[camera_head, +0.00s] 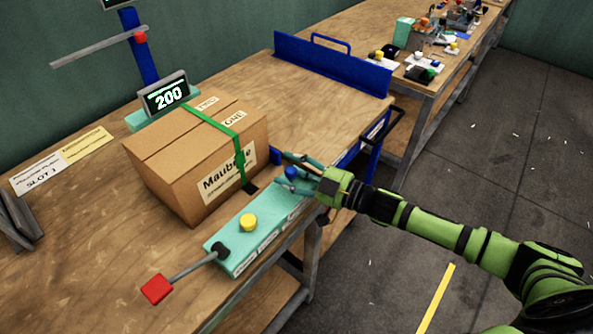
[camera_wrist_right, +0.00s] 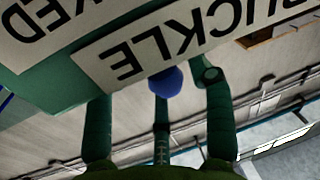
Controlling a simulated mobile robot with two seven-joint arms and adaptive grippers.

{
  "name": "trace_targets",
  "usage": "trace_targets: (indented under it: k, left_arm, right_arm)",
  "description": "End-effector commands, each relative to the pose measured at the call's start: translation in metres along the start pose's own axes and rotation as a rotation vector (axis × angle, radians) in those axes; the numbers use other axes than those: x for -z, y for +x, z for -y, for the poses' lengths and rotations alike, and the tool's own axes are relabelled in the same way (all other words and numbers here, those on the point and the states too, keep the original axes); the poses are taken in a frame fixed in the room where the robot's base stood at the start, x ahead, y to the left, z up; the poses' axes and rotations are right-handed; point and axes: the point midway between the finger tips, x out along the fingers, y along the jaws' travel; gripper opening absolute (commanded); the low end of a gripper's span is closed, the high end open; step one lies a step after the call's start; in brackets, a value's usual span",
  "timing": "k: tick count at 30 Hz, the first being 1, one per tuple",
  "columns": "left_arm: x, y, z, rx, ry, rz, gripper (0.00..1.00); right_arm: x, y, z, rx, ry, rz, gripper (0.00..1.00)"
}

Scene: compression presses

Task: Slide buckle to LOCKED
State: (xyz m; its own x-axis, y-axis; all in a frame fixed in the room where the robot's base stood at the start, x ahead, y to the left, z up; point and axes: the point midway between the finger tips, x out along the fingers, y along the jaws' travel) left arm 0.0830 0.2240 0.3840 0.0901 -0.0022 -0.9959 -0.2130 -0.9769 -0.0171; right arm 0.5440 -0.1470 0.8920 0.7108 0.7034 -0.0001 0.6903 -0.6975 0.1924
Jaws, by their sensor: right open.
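A teal control panel (camera_head: 237,260) lies along the front edge of the workbench, with a yellow knob (camera_head: 248,222) and a blue knob (camera_head: 291,172). The blue knob also shows in the wrist view (camera_wrist_right: 165,82), beside a white label (camera_wrist_right: 150,45) reading BUCKLE upside down. A second label is cut off, so its word is not fully readable. My right gripper (camera_head: 297,168) is open at the panel's far end, with its fingers spread around the blue knob. Whether they touch it is unclear. My left gripper is not in view.
A cardboard box (camera_head: 165,178) with a green strap (camera_head: 214,130) stands just left of the panel. A red-handled lever (camera_head: 157,289) sticks out at the panel's near end. A display (camera_head: 167,95) reads 200. Bare bench lies beyond the box.

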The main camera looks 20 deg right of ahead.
Motion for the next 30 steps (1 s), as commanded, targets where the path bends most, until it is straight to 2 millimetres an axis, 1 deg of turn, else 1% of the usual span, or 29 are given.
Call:
trace_targets:
  k: [2,5,8,12,18,21,24,30]
  left_arm:
    - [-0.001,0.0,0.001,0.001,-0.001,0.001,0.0]
    - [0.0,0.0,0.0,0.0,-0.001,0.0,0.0]
    - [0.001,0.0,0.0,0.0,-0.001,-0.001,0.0]
    - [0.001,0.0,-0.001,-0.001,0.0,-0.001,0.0]
    - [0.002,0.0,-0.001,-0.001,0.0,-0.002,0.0]
    - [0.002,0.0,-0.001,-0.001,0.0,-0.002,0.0]
    - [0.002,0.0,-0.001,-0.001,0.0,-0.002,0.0]
    - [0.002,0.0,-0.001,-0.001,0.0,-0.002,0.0]
  right_arm:
    - [-0.001,-0.004,0.0,0.0,0.001,0.001,0.54]
    - [-0.002,-0.016,0.0,0.0,0.002,0.004,0.54]
    - [-0.003,-0.035,0.0,0.0,0.001,0.006,0.54]
    - [-0.003,-0.065,0.0,0.0,0.002,0.008,0.54]
    - [-0.002,-0.098,0.0,0.0,0.001,0.005,0.54]
    - [-0.002,-0.109,-0.001,-0.001,0.001,0.005,0.54]
    - [-0.001,-0.116,-0.001,-0.001,0.001,0.002,0.54]
    - [0.0,-0.12,-0.002,-0.001,-0.001,0.001,0.54]
